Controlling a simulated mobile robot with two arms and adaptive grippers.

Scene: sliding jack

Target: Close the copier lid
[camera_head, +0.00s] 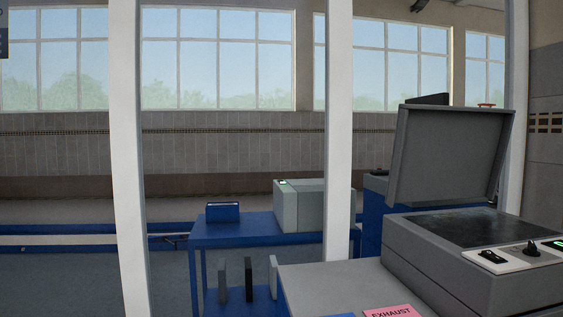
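The copier (440,265) is a grey box on the right, with a dark flat top surface (470,227). Its grey lid (450,155) stands open and nearly upright at the back of the copier, leaning a little. A light control strip (520,257) with a black switch, a black knob and a green display runs along the right side. Neither of my grippers is in view.
The copier stands beside a grey tabletop (325,284) with a pink "EXHAUST" label (392,312). A blue table (230,234) behind carries a pale box (300,205) and a small blue case (222,212). White posts (338,130) stand left of the lid.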

